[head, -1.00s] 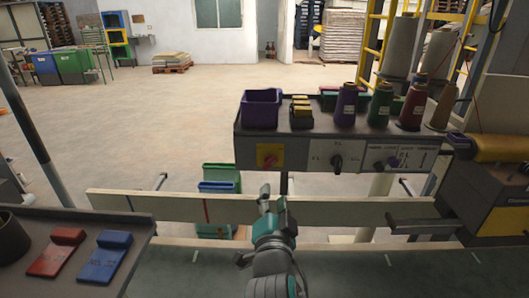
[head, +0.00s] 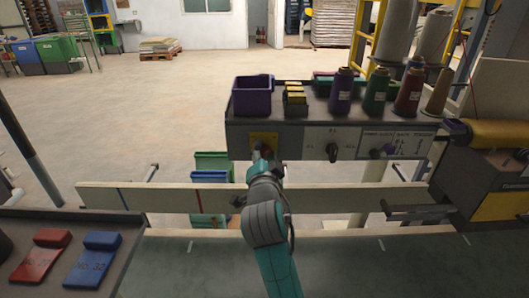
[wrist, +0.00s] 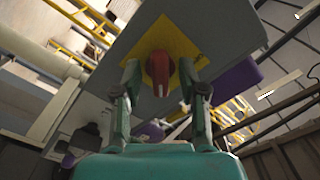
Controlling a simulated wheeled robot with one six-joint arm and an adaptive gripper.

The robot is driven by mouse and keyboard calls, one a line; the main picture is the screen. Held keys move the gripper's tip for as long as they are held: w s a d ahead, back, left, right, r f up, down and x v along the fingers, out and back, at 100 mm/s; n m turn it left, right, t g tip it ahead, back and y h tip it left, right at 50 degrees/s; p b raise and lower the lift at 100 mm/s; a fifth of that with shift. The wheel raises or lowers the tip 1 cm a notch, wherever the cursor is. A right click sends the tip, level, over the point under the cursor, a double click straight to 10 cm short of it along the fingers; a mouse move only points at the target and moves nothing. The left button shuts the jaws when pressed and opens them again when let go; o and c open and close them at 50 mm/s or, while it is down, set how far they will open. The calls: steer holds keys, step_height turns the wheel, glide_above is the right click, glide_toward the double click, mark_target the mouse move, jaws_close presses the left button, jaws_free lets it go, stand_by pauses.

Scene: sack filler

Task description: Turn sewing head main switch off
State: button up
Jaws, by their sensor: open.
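The main switch is a red rotary knob (wrist: 162,72) on a yellow plate (wrist: 172,42), seen close up in the wrist view. In the head view the yellow plate (head: 262,137) is at the left end of the grey control panel (head: 295,143), and my arm mostly hides the knob. My gripper (head: 264,162) is just in front of the plate. In the wrist view my gripper (wrist: 163,78) is open, with one finger on each side of the knob. I cannot tell whether either finger touches it.
Two black rotary switches (head: 332,151) (head: 376,153) sit further right on the panel. A purple bin (head: 252,98), yellow blocks (head: 295,95) and several thread cones (head: 375,93) stand on top. A pale rail (head: 150,198) runs below. Red and blue pieces (head: 92,258) lie at lower left.

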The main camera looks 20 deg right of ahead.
steer(key=shift+w, duration=0.2)
jaws_close()
